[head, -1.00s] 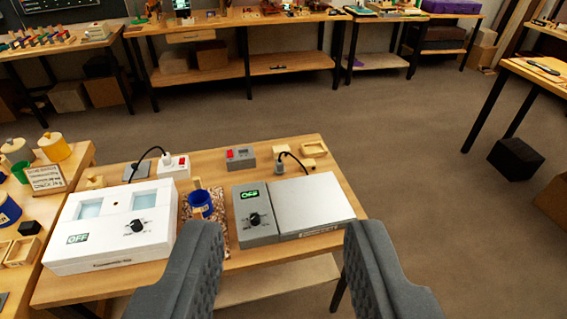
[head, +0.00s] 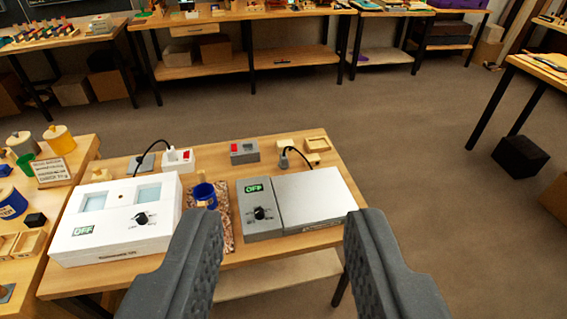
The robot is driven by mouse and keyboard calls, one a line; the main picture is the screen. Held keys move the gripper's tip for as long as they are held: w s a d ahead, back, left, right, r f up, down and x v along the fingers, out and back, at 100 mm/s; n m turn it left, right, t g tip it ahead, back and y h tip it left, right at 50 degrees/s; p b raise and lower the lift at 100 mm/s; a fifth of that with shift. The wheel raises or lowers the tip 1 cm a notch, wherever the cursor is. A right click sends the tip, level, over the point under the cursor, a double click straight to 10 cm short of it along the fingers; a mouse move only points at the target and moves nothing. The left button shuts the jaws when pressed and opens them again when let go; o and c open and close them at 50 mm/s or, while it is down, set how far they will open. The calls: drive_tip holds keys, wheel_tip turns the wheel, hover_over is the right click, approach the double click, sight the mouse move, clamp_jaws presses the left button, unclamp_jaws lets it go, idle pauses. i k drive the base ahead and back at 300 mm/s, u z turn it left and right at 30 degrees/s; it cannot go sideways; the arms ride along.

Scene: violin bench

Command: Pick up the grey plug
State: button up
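The grey plug (head: 284,160) stands near the back of the bench, behind the grey device (head: 262,208) with its silver plate. A black cord arcs from the plug over to the right and down behind the plate. My gripper (head: 285,235) is open and empty, its two dark grey fingers wide apart in the foreground. The plug shows between and well beyond the fingers, with nothing touching it. What lies under the plug is too small to tell.
A grey box with a red switch (head: 244,151) stands left of the plug. A white box (head: 115,218), a blue cup (head: 205,196) and a white plug in a white socket (head: 179,158) are further left. A wooden tray (head: 317,144) is at the back right.

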sight(284, 164)
drive_tip(key=u, duration=0.2)
drive_tip(key=i, duration=1.9)
drive_tip(key=z, duration=0.35)
